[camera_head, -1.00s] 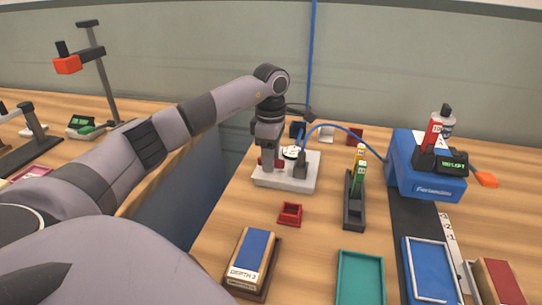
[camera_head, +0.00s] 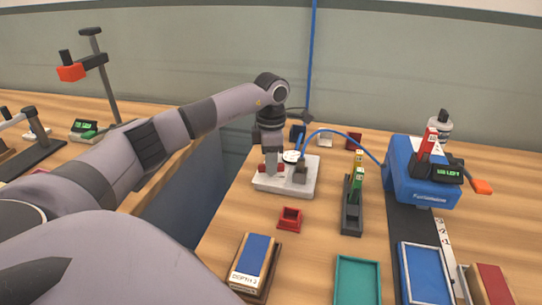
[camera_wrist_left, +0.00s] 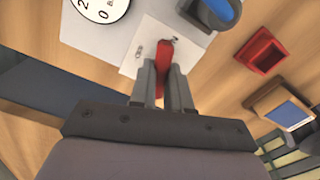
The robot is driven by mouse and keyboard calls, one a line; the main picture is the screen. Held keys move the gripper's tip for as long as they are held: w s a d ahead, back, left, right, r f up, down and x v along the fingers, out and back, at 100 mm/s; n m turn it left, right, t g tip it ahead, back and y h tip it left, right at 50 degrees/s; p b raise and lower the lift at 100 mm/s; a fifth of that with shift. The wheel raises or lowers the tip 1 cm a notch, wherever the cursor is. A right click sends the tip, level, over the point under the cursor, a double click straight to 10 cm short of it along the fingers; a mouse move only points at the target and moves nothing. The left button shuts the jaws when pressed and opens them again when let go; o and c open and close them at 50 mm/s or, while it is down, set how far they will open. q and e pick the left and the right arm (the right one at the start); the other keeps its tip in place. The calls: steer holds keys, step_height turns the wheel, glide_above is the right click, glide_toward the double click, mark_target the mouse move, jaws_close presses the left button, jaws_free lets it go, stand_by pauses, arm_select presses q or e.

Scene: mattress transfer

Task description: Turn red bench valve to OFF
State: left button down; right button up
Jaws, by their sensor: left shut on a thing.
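The red valve handle (camera_wrist_left: 163,62) shows in the left wrist view between the fingertips of my left gripper (camera_wrist_left: 163,85), which is shut on it. In the head view, parts of the red handle (camera_head: 279,168) show beside the fingers of my left gripper (camera_head: 270,168), low over the white valve base (camera_head: 300,188). A white round dial (camera_head: 291,156) sits behind the handle on this base; part of it shows at the top of the left wrist view (camera_wrist_left: 102,8). The fingers hide part of the handle. My right gripper is not in view.
A blue hose (camera_head: 345,134) runs from near the base to a blue machine (camera_head: 425,190). A small red tray (camera_head: 289,218), a blue-topped block (camera_head: 252,262) and a dark rack (camera_head: 351,212) stand nearby. A gap (camera_head: 200,190) separates the two tables.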

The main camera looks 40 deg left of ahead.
arm_select(q)
steer(key=n+p, duration=0.2)
steer(key=n, duration=0.2)
steer(key=shift+r+n, duration=0.15)
steer(key=shift+n, duration=0.15)
steer(key=n+p, duration=0.3)
steer(key=n, duration=0.2)
steer(key=shift+n+p, duration=0.9)
steer(key=shift+n, duration=1.3)
steer(key=c, duration=1.1)
jaws_free()
step_height(320, 180, up, 7)
steer(key=shift+b, duration=0.3)
